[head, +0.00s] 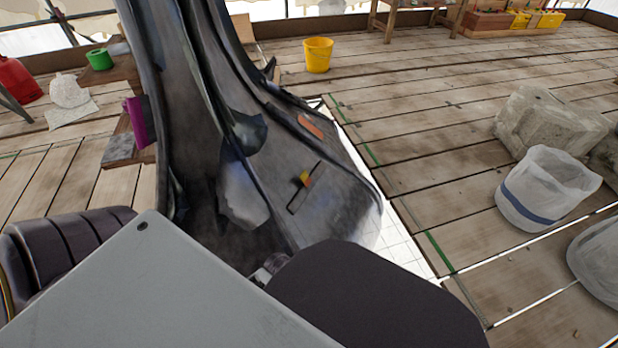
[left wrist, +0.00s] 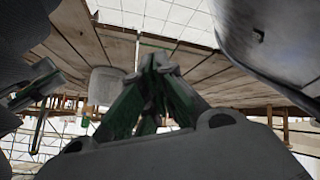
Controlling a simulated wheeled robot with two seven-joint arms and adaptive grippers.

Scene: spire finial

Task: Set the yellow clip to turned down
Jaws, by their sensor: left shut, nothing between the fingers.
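The yellow clip (head: 304,178) is small and sits on the dark curved metal sheet of the spire (head: 340,205), beside a thin black outline. Which way it is turned is too small to tell. My left gripper (left wrist: 158,65) has its fingertips together with nothing between them in the left wrist view. In the head view my own grey and dark arm parts cover the bottom, and the left fingertips cannot be made out. A dark jointed part (left wrist: 35,88) at the left of the left wrist view looks like my other gripper; its jaw state is unclear.
An orange patch (head: 310,126) is on the sheet above the clip. A yellow bucket (head: 318,55) stands behind on the planks. White sacks (head: 548,188) and a stone block (head: 550,122) are at the right. A purple piece (head: 136,122) is left of the spire.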

